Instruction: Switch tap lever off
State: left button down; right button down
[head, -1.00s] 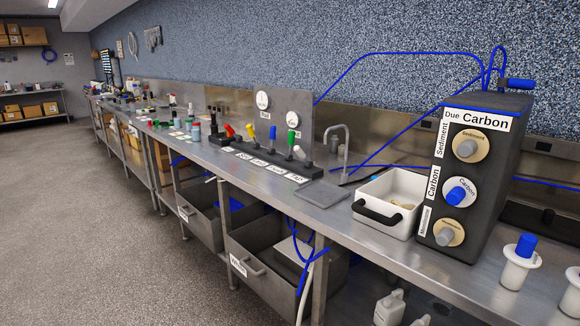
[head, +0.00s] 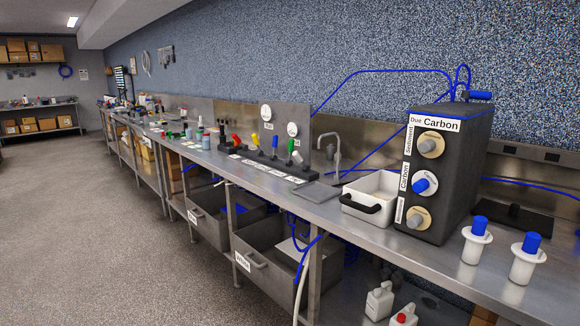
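A metal tap (head: 337,155) with a bent spout stands on the steel bench behind a flat grey plate (head: 318,191). To its left is a row of coloured levers on a dark base: a red lever (head: 236,140), a yellow lever (head: 255,140), a blue lever (head: 274,141), a green lever (head: 290,145) and a white lever (head: 298,158). The red and yellow levers lean; the blue one looks upright. The labels in front are too small to read. I cannot tell which lever works the tap. Neither of my grippers is in view.
A white tub (head: 388,184) with a black handle stands right of the tap. A dark filter box (head: 447,165) with three round knobs stands beyond it. Two white, blue-topped cartridges (head: 477,238) stand front right. Open drawers (head: 262,258) stick out below the bench. The floor (head: 90,240) at left is clear.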

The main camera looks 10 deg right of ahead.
aim_at(298, 157)
jog(key=u, duration=0.6)
jog(key=i, duration=0.9)
jog(key=u, duration=0.8)
jog(key=i, duration=1.15)
jog(key=z, duration=0.55)
jog(key=i, duration=0.9)
jog(key=z, duration=1.1)
jog(key=i, duration=0.45)
jog(key=z, duration=0.35)
